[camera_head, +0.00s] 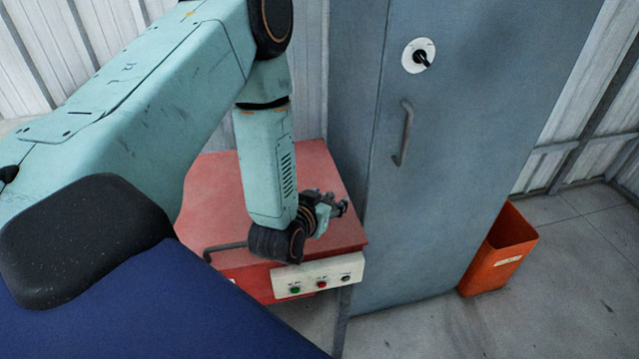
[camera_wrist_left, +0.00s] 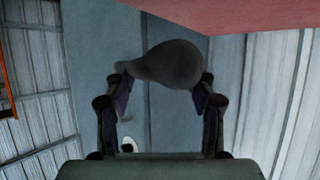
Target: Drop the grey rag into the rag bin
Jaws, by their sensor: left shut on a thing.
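My left gripper (camera_head: 337,208) is over the red cabinet's top, by the front of the grey cabinet. In the left wrist view its two fingers are shut on a smooth, rounded dark grey thing, the grey rag (camera_wrist_left: 172,62), which bulges out between and beyond the fingertips. In the head view I cannot make the rag out clearly at the gripper. The orange bin (camera_head: 502,250), with a small pale label, stands on the floor right of the grey cabinet, apart from the gripper. Its inside is mostly hidden. My right gripper is not in view.
The red cabinet (camera_head: 215,180) carries a white panel (camera_head: 318,276) with coloured buttons. The tall grey cabinet (camera_head: 470,130), with a handle (camera_head: 404,135) and a round dial (camera_head: 418,55), stands between the gripper and the bin. The floor (camera_head: 580,290) right of the bin is clear.

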